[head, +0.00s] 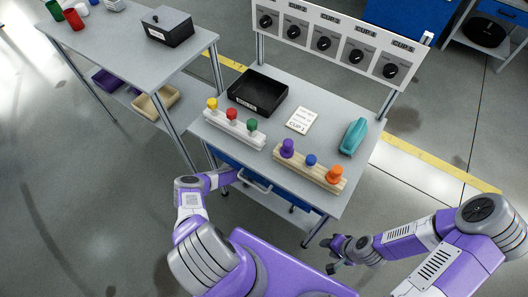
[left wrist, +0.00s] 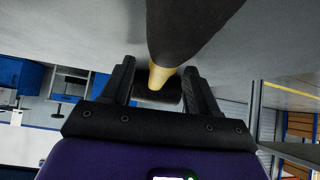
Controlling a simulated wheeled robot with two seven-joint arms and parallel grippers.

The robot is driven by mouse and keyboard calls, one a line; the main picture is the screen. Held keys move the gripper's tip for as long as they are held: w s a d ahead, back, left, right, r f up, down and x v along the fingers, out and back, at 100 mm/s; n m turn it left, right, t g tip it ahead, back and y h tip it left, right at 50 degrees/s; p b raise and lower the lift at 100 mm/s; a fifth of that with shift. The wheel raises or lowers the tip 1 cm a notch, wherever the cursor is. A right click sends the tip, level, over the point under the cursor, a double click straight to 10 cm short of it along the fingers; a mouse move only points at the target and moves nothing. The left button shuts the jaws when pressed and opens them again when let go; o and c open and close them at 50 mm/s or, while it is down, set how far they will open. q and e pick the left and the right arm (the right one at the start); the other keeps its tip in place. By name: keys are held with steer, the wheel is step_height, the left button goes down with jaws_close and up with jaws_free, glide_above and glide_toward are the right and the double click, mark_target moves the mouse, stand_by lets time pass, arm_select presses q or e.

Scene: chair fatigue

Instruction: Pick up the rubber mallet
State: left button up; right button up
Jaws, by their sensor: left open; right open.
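In the left wrist view, a thick black cylindrical part with a tan, wood-like section, which looks like the rubber mallet (left wrist: 190,28), comes down from the top between the fingers of my left gripper (left wrist: 160,68). The jaws are open, one finger on each side; a dark part lies beyond the tan section, between them. I cannot tell whether the fingers touch it. My right gripper (head: 331,256) is open and empty, in front of the bench.
Another table (head: 120,48) stands at left.

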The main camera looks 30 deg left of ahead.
arm_select(q)
jaws_close()
steer(key=shift+r, duration=0.1)
stand_by(0.3)
